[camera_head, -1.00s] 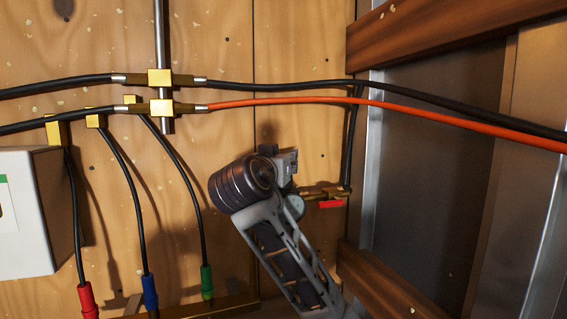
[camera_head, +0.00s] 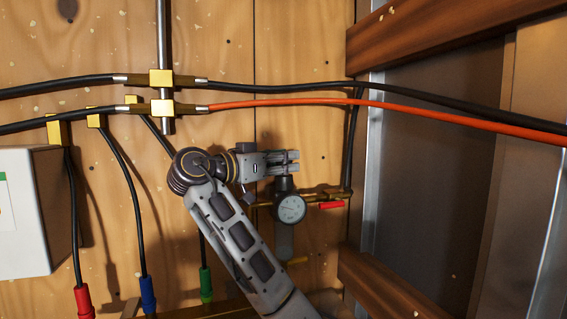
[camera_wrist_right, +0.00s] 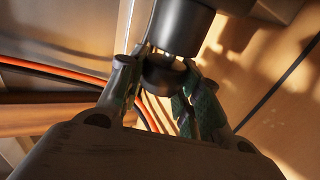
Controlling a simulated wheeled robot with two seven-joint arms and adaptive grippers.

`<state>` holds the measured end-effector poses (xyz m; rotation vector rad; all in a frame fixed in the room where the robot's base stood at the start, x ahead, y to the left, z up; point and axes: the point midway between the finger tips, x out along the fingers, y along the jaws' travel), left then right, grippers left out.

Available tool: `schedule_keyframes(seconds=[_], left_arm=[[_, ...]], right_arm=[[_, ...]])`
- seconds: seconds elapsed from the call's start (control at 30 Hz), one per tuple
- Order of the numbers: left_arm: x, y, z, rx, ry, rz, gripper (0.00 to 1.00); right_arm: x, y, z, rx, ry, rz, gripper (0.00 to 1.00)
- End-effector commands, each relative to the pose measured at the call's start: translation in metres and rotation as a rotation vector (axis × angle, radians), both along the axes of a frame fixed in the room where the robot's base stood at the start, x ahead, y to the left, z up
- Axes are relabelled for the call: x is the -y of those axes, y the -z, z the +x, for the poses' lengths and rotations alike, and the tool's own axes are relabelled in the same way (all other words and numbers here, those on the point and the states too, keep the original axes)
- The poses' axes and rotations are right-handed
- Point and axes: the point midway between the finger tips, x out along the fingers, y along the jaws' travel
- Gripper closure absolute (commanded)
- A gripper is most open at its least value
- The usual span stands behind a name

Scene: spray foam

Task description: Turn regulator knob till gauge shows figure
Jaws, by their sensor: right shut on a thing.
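The pressure gauge (camera_head: 291,208) is a small round pale dial with a dark rim on the brass pipe (camera_head: 328,192) in the head view. Its face is clear of my arm, but its figures are too small to read. My right gripper (camera_head: 284,161) is just above the gauge, reaching in sideways from the left. In the right wrist view, my right gripper (camera_wrist_right: 160,90) is shut on the dark round regulator knob (camera_wrist_right: 163,76), with a finger on each side. A dark cylinder (camera_wrist_right: 182,25) lies beyond the knob. My left gripper is out of view.
A red valve handle (camera_head: 331,205) is right of the gauge. Black hoses and an orange hose (camera_head: 430,112) cross above my gripper. A white box (camera_head: 25,235) and hoses with red, blue and green ends are at left. A wooden beam (camera_head: 395,283) is lower right.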

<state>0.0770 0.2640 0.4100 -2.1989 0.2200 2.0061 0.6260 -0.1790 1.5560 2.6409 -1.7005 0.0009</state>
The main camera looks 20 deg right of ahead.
Motion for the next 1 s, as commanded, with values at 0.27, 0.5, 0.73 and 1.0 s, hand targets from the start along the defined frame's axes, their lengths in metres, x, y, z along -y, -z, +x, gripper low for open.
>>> schedule_keyframes(seconds=[0.27,0.5,0.73,1.0], left_arm=[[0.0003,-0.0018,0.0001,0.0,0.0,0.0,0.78],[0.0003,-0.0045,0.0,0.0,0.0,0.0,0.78],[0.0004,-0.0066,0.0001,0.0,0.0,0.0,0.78],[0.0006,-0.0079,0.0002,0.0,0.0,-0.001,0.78]], right_arm=[[-0.0012,-0.0007,0.0009,-0.002,0.144,0.0,0.9],[-0.001,-0.0008,0.0014,-0.002,0.257,0.001,0.9],[-0.0012,-0.0006,0.0014,-0.002,0.345,0.001,0.9],[-0.0006,-0.0003,0.0016,-0.002,0.402,0.001,0.9]])
